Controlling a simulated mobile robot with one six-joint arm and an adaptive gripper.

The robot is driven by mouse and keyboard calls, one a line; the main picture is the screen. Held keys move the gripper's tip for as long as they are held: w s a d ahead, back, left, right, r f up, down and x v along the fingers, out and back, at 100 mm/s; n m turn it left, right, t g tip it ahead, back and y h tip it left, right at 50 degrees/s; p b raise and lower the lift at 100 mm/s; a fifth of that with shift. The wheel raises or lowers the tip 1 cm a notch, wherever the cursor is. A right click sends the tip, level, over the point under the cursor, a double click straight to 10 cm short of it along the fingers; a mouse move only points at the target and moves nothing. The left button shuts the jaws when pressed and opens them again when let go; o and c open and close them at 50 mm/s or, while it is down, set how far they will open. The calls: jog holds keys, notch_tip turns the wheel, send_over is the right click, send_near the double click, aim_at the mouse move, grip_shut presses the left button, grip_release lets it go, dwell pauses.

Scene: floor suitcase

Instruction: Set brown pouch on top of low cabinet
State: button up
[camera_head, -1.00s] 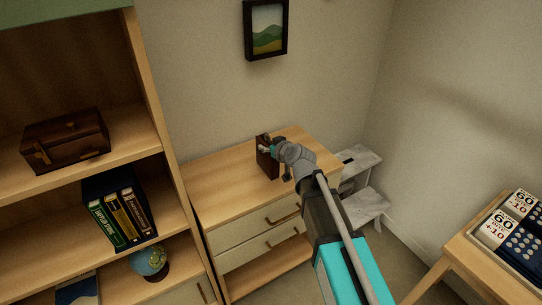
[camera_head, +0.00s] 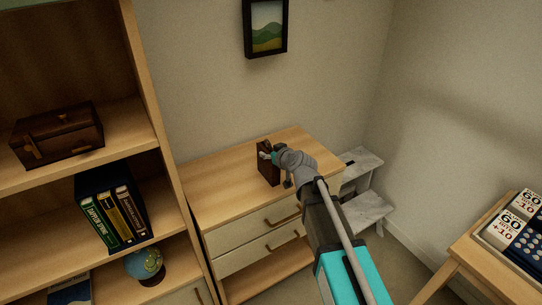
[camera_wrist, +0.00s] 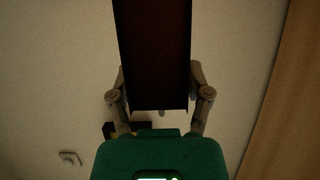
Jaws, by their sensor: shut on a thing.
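The brown pouch (camera_head: 268,167) is dark and slab-like. It stands upright in my gripper (camera_head: 272,156), over the top of the low cabinet (camera_head: 225,185) in the head view. I cannot tell whether its lower edge touches the wood. In the wrist view the pouch (camera_wrist: 152,50) fills the upper middle, between the two fingers of my gripper (camera_wrist: 156,75), which are shut on it. The low cabinet is light wood with two pale drawers and an open shelf below. Part of its top is hidden behind my arm.
A bookshelf (camera_head: 165,130) with a wooden box (camera_head: 57,137), books (camera_head: 115,210) and a globe (camera_head: 145,263) stands left. A framed picture (camera_head: 265,28) hangs above the cabinet. A grey step stool (camera_head: 365,210) stands right of it. The cabinet top left of the pouch is bare.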

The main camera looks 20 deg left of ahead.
jog(key=shift+f, duration=0.15)
jog(key=o, duration=1.3)
jog(key=shift+o, duration=0.2)
jog(key=shift+s+r, duration=0.1)
jog(key=shift+r, duration=0.2)
jog(key=p+v, duration=0.4)
jog(key=v, duration=0.7)
jog(key=shift+s+d+r+p, duration=0.15)
jog(key=shift+s+d+p, duration=0.05)
jog(key=shift+d+p, duration=0.15)
